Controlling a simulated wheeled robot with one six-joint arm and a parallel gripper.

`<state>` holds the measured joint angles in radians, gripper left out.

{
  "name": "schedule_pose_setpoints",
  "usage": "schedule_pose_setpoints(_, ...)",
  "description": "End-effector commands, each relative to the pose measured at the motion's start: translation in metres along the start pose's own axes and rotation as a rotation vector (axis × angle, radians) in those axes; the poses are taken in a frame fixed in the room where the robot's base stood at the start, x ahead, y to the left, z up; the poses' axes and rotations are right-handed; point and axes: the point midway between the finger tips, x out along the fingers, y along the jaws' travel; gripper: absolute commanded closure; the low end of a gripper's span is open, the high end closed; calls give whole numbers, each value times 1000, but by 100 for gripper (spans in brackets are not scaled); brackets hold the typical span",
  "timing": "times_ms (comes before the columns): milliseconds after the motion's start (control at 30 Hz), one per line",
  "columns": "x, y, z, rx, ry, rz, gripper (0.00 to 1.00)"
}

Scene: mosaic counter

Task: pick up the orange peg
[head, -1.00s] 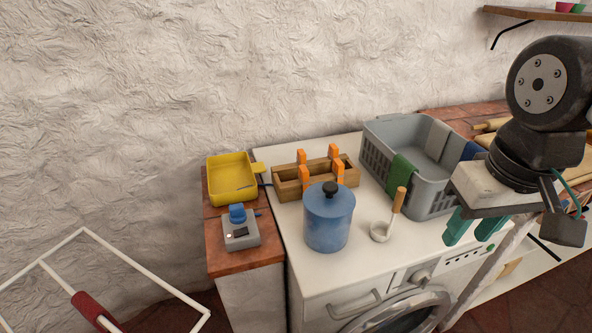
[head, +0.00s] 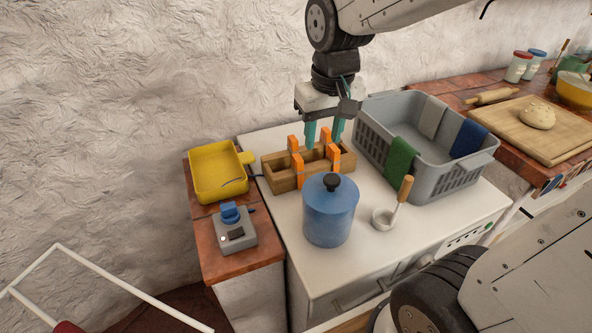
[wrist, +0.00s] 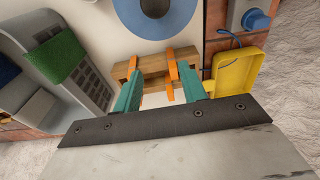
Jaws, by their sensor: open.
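Several orange pegs stand clipped on the walls of a wooden box (head: 278,184) on the white counter top. Two are at the far wall, a left one (head: 293,144) and a right one (head: 325,136). Two are at the near wall, a left one (head: 299,170) and a right one (head: 333,160). My gripper (head: 324,134) points down over the box's far right part, its teal fingers apart on either side of the far right peg in the head view. In the wrist view my gripper (wrist: 160,76) is open, with an orange peg (wrist: 170,92) between the fingers; contact is unclear.
A blue canister (head: 330,220) stands close in front of the box. A grey basket (head: 440,178) with cloths is to its right, and a ladle (head: 384,218) stands before it. A yellow tray (head: 218,188) and a grey device with a blue knob (head: 236,236) are at left.

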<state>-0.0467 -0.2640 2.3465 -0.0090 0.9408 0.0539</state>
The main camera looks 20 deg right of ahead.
Motion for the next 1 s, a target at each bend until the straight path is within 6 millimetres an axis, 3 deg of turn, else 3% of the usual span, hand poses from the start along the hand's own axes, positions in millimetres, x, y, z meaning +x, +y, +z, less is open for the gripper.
schedule_pose_setpoints(100, 26, -6, -34, -1, -6, 0, 58)
schedule_pose_setpoints(300, 53, -13, -66, -3, 0, -2, 58)
schedule_pose_setpoints(1000, 134, -17, -72, -2, 0, -2, 58)
